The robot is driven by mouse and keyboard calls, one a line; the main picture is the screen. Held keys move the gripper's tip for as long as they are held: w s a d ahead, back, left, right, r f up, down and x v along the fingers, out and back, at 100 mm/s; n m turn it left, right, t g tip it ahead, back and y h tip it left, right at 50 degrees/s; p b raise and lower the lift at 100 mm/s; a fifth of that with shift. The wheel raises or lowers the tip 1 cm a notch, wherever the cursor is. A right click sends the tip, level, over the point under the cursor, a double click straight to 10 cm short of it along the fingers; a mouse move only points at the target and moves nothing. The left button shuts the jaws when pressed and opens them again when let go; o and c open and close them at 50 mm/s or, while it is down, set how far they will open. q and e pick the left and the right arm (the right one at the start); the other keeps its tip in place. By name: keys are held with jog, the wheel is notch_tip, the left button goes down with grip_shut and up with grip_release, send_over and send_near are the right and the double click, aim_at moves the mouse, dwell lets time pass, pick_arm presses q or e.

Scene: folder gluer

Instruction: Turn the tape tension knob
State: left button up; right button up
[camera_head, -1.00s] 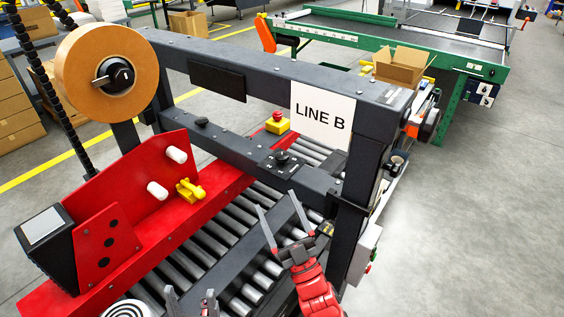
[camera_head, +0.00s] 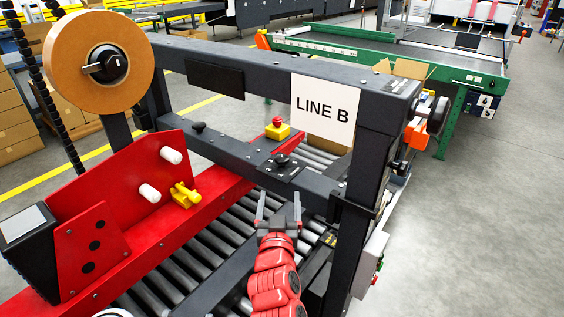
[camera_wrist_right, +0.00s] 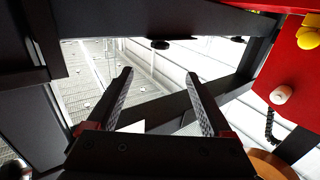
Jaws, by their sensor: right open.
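A black knob (camera_head: 281,160) stands on a labelled plate on the dark crossbeam of the machine. Another black knob (camera_head: 108,65) sits at the hub of the tan tape roll (camera_head: 62,65), upper left. A smaller black knob (camera_head: 198,127) is farther left on the crossbeam. My right gripper (camera_head: 279,200) is open and empty, just in front of and below the plate knob, apart from it. In the right wrist view its spread fingers (camera_wrist_right: 160,98) have nothing between them; a dark knob (camera_wrist_right: 160,44) shows beyond them. My left gripper is out of view.
The machine's upper frame bar with a LINE B sign (camera_head: 323,106) spans above. Rollers lie below; open floor is right.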

aim_at(282, 163)
jog(key=w+p, duration=0.1)
jog(key=w, duration=0.4)
jog(key=w+p, duration=0.1)
jog(key=w, duration=0.5)
jog(key=w+p, duration=0.1)
jog(key=w, duration=0.5)
jog(key=shift+w+d, duration=0.15)
jog(key=shift+d, duration=0.1)
grip_shut()
dwell(0.8)
grip_release()
